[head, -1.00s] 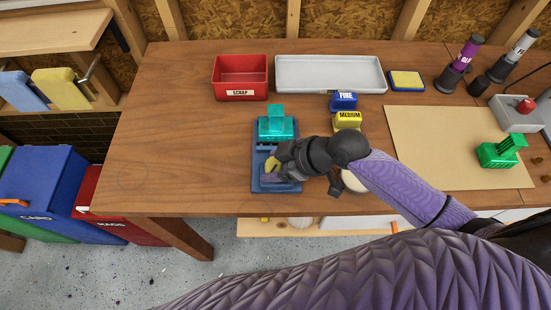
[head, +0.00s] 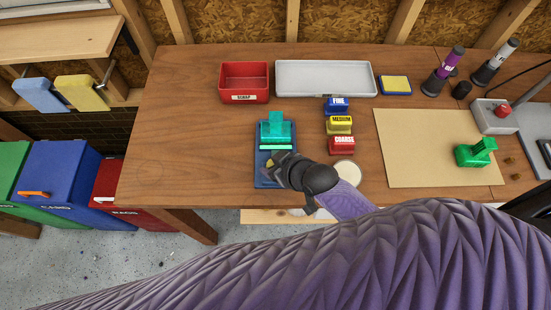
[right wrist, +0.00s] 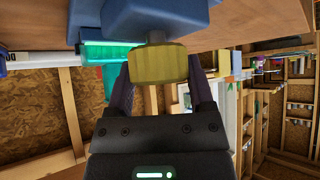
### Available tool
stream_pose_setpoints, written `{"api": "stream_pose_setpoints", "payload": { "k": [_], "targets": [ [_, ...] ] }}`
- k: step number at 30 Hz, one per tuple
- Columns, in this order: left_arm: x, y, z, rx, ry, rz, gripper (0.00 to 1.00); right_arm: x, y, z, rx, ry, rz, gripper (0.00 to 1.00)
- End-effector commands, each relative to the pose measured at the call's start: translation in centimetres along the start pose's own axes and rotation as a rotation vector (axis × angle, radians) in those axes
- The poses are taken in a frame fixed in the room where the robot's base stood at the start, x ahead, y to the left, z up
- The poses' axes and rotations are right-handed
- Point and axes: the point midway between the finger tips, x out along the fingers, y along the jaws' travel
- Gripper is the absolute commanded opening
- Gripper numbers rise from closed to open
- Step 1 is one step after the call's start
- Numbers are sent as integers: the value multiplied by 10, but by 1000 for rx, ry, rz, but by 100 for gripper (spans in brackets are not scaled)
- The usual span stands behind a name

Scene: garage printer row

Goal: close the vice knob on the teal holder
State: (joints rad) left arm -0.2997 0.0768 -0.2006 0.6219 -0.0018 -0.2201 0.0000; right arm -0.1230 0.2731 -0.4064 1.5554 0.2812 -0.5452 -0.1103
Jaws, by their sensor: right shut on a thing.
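The teal holder (head: 276,131) sits in a blue vice (head: 262,164) on the workbench. A bright green strip shows along the front of the holder, and the right wrist view also shows it (right wrist: 110,44). The vice's yellow knob (right wrist: 158,63) is at the near end of the vice. My right gripper (head: 273,167) is shut on this knob, with one finger on each side of it in the right wrist view. The gripper hides much of the near end of the vice in the head view. My left gripper is not in view.
Blue, yellow and red blocks marked FINE (head: 337,106), MEDIUM (head: 339,125) and COARSE (head: 342,146) stand right of the vice. A round pale lid (head: 346,172) lies by my arm. A red scrap bin (head: 245,82) and a grey tray (head: 325,78) stand behind.

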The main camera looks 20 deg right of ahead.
Motion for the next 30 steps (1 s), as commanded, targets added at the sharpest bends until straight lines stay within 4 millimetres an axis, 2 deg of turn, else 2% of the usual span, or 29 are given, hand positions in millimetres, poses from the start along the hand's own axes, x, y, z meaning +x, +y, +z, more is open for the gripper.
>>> {"api": "stream_pose_setpoints", "payload": {
  "k": [12,13,15,17,25,30],
  "targets": [
    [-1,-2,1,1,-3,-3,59,0,0,-1,5,3,5,9],
    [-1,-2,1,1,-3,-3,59,0,0,-1,5,3,5,74],
    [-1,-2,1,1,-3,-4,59,0,0,-1,5,3,4,89],
    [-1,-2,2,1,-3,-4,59,0,0,-1,4,3,4,100],
    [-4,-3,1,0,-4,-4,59,-6,0,-1,4,1,4,100],
    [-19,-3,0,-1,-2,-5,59,-41,0,-2,3,1,4,100]
  ]
}}
